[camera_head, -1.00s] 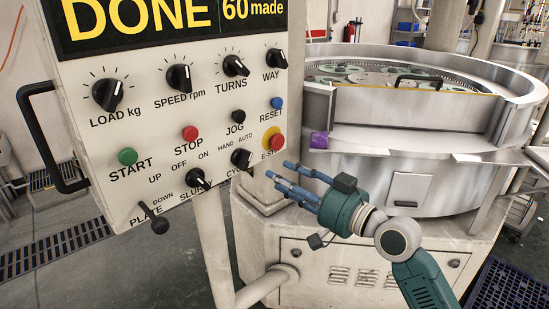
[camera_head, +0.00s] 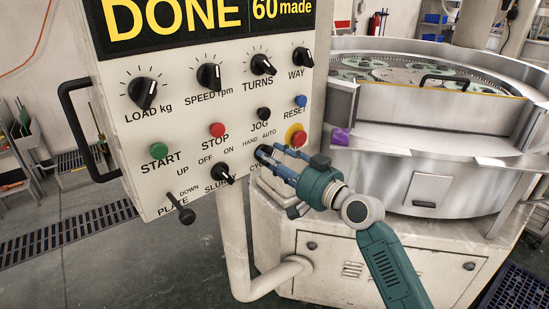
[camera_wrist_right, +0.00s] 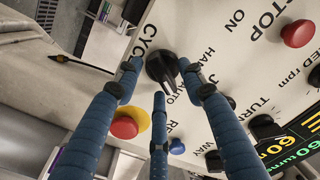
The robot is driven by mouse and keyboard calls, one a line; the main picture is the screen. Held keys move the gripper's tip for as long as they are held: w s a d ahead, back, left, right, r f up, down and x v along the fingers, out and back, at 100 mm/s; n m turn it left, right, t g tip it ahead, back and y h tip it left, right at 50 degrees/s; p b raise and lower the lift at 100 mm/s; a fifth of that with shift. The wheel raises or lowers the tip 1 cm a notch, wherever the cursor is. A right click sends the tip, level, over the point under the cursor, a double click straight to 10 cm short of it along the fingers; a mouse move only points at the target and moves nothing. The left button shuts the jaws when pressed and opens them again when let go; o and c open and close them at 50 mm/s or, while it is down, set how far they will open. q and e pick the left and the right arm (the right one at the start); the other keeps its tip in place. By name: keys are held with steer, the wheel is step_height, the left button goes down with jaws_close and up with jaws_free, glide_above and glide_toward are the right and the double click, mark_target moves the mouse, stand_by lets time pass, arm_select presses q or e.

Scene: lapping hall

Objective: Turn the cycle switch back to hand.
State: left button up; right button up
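The cycle switch is a black knob on the white control panel (camera_head: 150,118), below the small HAND and AUTO labels. In the head view my right gripper (camera_head: 266,153) is at this switch and its fingers largely cover it. In the right wrist view the cycle switch (camera_wrist_right: 163,67) sits between the tips of my blue fingers (camera_wrist_right: 160,72), which stand apart around it. I cannot tell whether any fingertip touches the knob. My left gripper is not in view.
The black slurry switch (camera_head: 222,172) is to the left, and the black jog button (camera_head: 263,113) is above. The round lapping machine (camera_head: 440,180) stands behind.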

jaws_close()
arm_select(q)
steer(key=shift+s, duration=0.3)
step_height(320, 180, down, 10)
steer(key=b, duration=0.9)
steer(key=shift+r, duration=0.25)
arm_select(e)
steer(key=shift+s+a+r+n, duration=0.1)
steer(key=shift+n, duration=2.85)
steer(key=shift+r+n, duration=0.1)
steer(key=shift+n, duration=2.85)
jaws_free()
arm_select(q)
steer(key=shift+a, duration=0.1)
